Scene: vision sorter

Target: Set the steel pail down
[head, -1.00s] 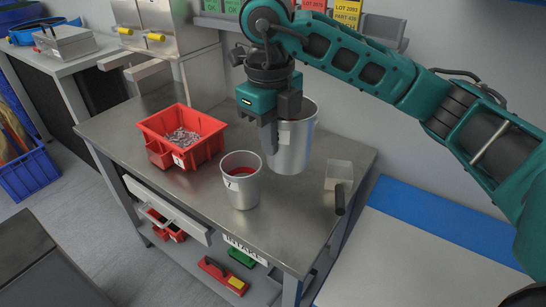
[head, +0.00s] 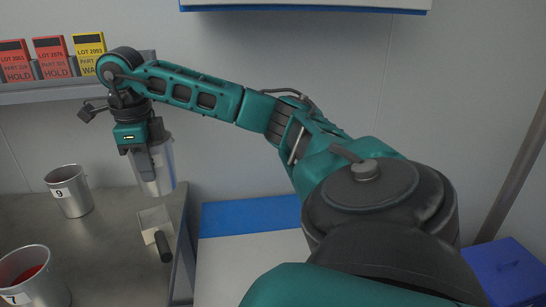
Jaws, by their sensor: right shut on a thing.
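My right gripper (head: 147,168) is shut on a steel pail (head: 164,168) near the back right corner of the steel table (head: 112,235). The held pail is upright or nearly so, and the gripper covers part of its left side. I cannot tell whether its bottom touches the table. A second steel pail, labelled 9 (head: 72,197), stands on the table to the left. A third pail (head: 45,290) with red contents stands at the lower left, partly cut off. My left gripper is not in view.
A white surface with a blue strip (head: 250,215) lies right of the table. Coloured lot cards (head: 54,58) stand on a wall shelf. A blue box (head: 508,268) is at lower right.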

